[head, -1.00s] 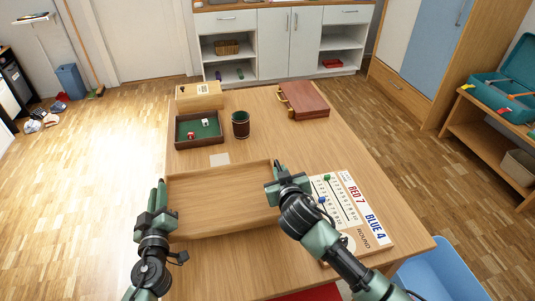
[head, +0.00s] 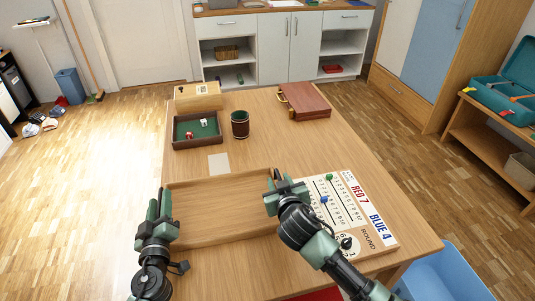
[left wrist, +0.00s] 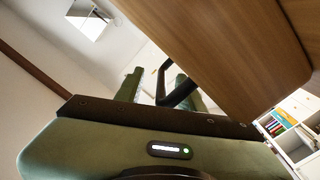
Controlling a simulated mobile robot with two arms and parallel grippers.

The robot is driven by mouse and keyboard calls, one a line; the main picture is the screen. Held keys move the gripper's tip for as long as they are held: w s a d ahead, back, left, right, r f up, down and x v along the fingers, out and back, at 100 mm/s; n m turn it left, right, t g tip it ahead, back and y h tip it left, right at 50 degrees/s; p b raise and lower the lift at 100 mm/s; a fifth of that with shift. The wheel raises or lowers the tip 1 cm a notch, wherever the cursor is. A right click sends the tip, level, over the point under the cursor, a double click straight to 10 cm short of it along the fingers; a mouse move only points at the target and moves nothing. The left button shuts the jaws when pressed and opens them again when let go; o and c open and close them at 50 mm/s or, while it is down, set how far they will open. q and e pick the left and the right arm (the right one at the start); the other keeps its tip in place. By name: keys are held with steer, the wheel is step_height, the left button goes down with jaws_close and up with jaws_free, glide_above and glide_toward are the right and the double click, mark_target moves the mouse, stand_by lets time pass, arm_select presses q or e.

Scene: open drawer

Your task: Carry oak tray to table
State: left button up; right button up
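The oak tray (head: 222,205), a shallow empty wooden tray, lies at the near left of the table (head: 270,140) and looks to rest on the top. My left gripper (head: 158,204) is at the tray's left end, its two green fingers spread apart. In the left wrist view a dark handle (left wrist: 180,96) shows between the spread fingers (left wrist: 157,85), beside a broad wooden surface. My right gripper (head: 273,180) is at the tray's right end, its fingers looking parted. The right handle is hidden by the gripper.
A wooden scoreboard (head: 372,236) lies right of the tray, close to my right arm. Behind are a white card (head: 218,164), a dice tray (head: 185,144), a dark cup (head: 240,125), a wooden box (head: 185,98) and a brown case (head: 308,102).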

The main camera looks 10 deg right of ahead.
arm_select(q)
steer(key=shift+s+a+f, duration=0.1)
steer(key=shift+s, duration=0.1)
arm_select(e)
steer(key=shift+d, duration=0.1)
arm_select(q)
steer(key=s, duration=1.1)
steer(key=shift+s+a, duration=0.1)
steer(key=shift+s, duration=0.15)
arm_select(e)
steer(key=v, duration=1.2)
arm_select(q)
steer(key=shift+s, duration=0.15)
